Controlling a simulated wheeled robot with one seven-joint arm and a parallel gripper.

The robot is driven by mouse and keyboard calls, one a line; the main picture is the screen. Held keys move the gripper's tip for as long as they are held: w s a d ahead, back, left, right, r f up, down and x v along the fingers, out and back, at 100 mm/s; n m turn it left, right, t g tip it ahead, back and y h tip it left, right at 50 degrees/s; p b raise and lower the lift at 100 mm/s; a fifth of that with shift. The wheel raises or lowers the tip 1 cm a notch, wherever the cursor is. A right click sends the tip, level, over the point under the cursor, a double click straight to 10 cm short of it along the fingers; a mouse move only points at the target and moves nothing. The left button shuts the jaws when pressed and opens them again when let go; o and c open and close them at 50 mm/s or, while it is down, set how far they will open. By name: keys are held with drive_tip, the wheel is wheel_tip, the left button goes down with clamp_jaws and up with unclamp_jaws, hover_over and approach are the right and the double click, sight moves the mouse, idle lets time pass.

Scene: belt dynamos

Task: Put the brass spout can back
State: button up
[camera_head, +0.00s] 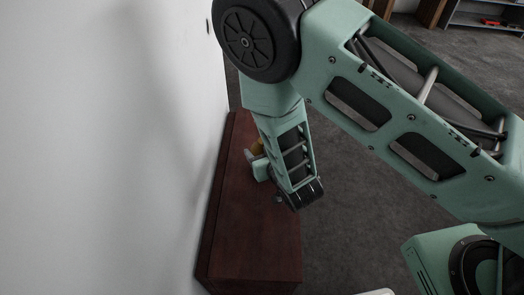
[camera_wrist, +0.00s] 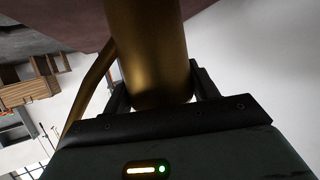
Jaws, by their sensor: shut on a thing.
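The brass spout can (camera_wrist: 153,55) fills the upper middle of the wrist view, with its thin spout (camera_wrist: 97,78) running along its left side. My gripper (camera_wrist: 160,97) is shut on the can's body, one dark finger on each side. In the head view only a small brass patch of the can (camera_head: 257,147) shows beside my gripper (camera_head: 259,165); my arm hides the rest. My gripper is over the far half of a dark red-brown wooden cabinet top (camera_head: 245,235). I cannot tell whether the can touches the wood.
A white wall (camera_head: 100,150) runs along the left side of the cabinet. The near part of the cabinet top looks mostly clear, with a small dark item (camera_head: 278,199) near my wrist. Grey floor (camera_head: 355,230) lies to the right. Shelving (camera_head: 485,18) stands far off at the top right.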

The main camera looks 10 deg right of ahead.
drive_tip(key=o, duration=0.8)
drive_tip(key=shift+f, duration=0.2)
drive_tip(key=o, duration=0.4)
drive_tip(key=shift+r, duration=0.1)
